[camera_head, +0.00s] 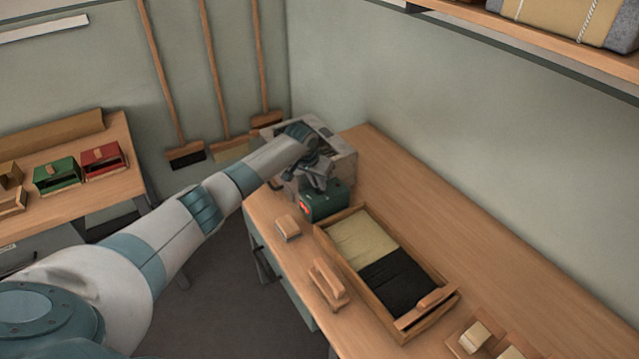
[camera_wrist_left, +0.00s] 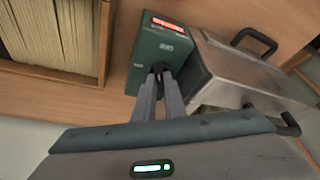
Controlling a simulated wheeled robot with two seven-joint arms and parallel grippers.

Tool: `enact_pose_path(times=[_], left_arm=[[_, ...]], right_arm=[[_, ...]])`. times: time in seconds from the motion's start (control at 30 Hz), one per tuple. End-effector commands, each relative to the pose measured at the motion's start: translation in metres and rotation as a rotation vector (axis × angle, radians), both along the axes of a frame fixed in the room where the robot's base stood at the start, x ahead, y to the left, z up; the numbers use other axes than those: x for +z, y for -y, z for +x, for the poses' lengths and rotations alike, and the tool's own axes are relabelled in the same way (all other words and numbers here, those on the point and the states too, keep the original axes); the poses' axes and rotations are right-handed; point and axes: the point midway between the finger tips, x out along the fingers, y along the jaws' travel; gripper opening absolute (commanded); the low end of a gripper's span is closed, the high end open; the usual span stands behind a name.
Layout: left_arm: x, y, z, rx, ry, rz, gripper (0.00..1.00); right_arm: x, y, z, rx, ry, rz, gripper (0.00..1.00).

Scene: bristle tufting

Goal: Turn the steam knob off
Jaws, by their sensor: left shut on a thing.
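A small green control box (camera_head: 325,205) stands on the bench at the front of a metal steam box (camera_head: 345,155). In the left wrist view the green box (camera_wrist_left: 153,45) shows a lit red display on its top. A dark knob (camera_wrist_left: 160,70) sits on its face, mostly hidden by my fingers. My left gripper (camera_wrist_left: 158,82) is shut on the knob; in the head view the gripper (camera_head: 319,181) is just above the green box. The knob's pointer and markings cannot be made out. My right gripper is in neither view.
A wooden tray (camera_head: 354,277) of cream and black bristles lies close beside the green box. Wooden blocks (camera_head: 288,228) lie along the bench's front edge. The steam box has black handles (camera_wrist_left: 254,38). Brooms (camera_head: 187,155) lean at the wall. The bench's back strip is clear.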

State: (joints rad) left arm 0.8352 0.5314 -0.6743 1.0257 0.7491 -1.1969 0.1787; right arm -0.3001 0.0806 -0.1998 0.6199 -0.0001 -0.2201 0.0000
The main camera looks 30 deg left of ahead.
Motion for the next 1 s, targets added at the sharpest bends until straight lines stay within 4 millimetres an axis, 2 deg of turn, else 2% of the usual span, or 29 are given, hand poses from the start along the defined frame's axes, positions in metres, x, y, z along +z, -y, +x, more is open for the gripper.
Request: enact_pose_path(times=[0.5,1.0], left_arm=[[-0.002,-0.005,0.002,-0.415,0.001,0.001,0.00],[0.001,-0.006,0.002,-0.515,0.001,0.001,0.00]], right_arm=[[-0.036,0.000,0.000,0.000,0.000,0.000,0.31],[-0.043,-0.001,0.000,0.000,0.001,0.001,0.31]])
